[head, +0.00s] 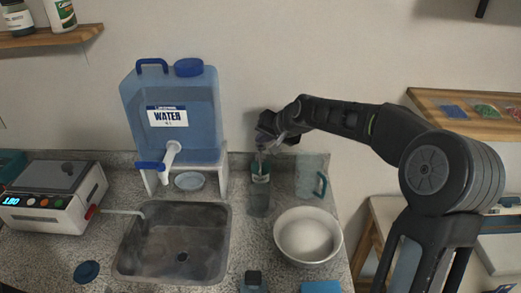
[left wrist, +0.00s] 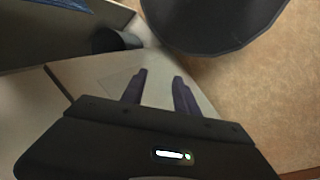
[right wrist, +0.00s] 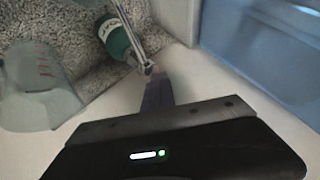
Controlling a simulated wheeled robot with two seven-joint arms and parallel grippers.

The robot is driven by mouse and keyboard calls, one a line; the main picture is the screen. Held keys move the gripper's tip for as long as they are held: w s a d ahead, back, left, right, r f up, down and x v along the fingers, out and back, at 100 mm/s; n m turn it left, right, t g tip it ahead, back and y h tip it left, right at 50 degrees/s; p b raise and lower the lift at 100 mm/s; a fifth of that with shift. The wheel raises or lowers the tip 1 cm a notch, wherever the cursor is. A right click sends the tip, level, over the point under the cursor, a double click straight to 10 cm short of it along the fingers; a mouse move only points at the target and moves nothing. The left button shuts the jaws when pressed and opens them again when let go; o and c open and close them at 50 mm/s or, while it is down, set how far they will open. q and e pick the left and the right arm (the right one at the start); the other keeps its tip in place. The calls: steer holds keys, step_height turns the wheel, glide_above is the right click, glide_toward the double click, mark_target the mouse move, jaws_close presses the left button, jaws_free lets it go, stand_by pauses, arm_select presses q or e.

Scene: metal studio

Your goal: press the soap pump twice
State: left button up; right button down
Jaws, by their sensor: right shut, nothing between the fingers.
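My left gripper (left wrist: 159,80) is open and empty, seen only in the left wrist view.
A blue water container (head: 190,105) on a white stand is left of the pump. A metal sink (head: 140,245) lies at front left. A white bowl (head: 308,240) and a clear measuring jug (head: 308,178) are close on the right. A white appliance (head: 45,205) stands far left.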

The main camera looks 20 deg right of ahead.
steer(key=shift+f, duration=0.1)
steer(key=shift+f+b, duration=0.45)
steer(key=shift+b, duration=0.1)
steer(key=shift+s, duration=0.1)
steer(key=shift+r, duration=0.5)
steer(key=shift+r+p, duration=2.1)
steer(key=shift+r, duration=0.9)
